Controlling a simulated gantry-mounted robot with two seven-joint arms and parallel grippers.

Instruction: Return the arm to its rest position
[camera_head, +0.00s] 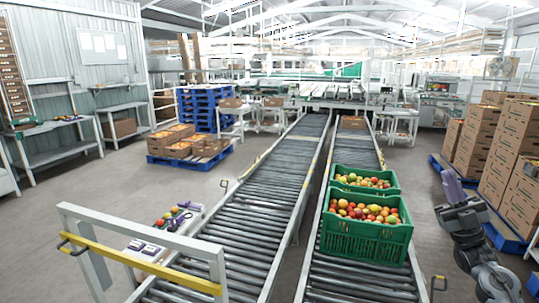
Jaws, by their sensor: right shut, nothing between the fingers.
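My right arm comes in at the lower right edge. My right gripper (449,177) stands raised beside the right conveyor, with purple fingers pointing up. It is shut and empty, and it touches nothing that I can see. My left arm and left gripper are not in view.
Two green crates (365,240) of tomatoes sit on the right roller conveyor (350,280), left of my arm. Stacked cartons (478,140) on blue pallets stand close on the right. A yellow-and-white rail (150,265) crosses the front left. Small coloured items (175,217) lie behind it.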

